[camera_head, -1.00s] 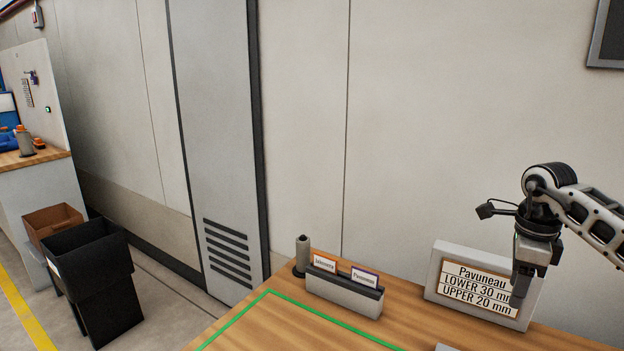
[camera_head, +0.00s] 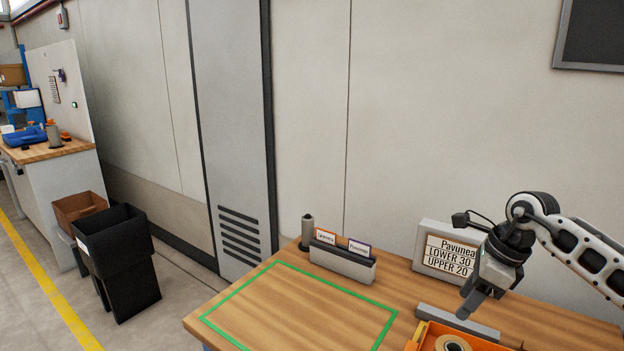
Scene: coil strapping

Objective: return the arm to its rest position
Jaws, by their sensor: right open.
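My right arm comes in from the right edge in the head view, and its gripper (camera_head: 472,302) hangs above the right part of the wooden table (camera_head: 240,318). The gripper points down and to the left, in front of a framed sign (camera_head: 436,238). The sign reads "Pavuneau", "LOWER 30" and "UPPER 20", and the gripper hides part of its right side. The gripper is open, and I see nothing held in it. My left gripper is not in view.
A green outline (camera_head: 245,283) marks a bare table area. Behind it stand a card holder (camera_head: 340,262) and a grey post (camera_head: 306,232). An orange tray (camera_head: 421,334) with a tan roll (camera_head: 453,343) lies below the gripper, beside a grey bar (camera_head: 458,322). Dark bins (camera_head: 125,265) stand left.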

